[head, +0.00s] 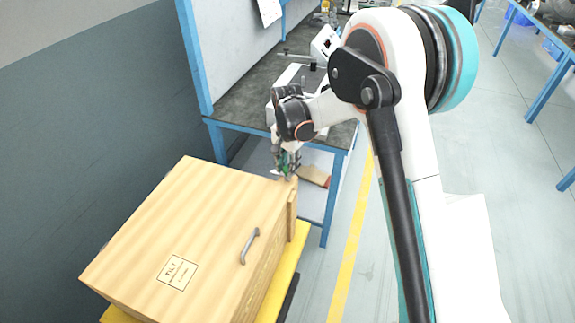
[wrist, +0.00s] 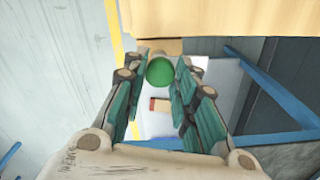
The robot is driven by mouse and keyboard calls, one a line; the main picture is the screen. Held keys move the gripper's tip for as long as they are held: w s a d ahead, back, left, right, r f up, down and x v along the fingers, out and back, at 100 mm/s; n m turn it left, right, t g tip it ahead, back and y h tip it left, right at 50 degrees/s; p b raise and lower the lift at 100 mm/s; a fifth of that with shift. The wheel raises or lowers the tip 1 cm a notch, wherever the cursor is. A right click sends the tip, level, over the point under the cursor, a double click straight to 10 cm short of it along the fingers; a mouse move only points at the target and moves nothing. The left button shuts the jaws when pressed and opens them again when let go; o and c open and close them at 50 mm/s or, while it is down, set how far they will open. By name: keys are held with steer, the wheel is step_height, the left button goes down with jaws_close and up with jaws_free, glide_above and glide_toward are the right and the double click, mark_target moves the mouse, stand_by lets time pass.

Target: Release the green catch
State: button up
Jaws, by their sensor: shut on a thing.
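The green catch (wrist: 160,70) shows as a round green knob at the edge of the wooden box (head: 190,220). It lies between the two fingertips of my gripper (wrist: 160,82) in the wrist view. My gripper (head: 283,160) is shut on it, at the far right corner of the box in the head view. The fingers hide the catch's sides. The box has a pale wood top with a grey handle (head: 250,246) and a printed label (head: 177,272). Its lid lies flat.
The box stands on a yellow base (head: 287,268). Behind it is a blue-framed workbench (head: 240,98) with a lower shelf, where a small brown block (head: 314,176) lies. A dark wall (head: 75,150) is at left. Open floor with a yellow line (head: 352,245) lies at right.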

steer(key=o, duration=1.1)
step_height(320, 180, up, 12)
stand_by(0.4)
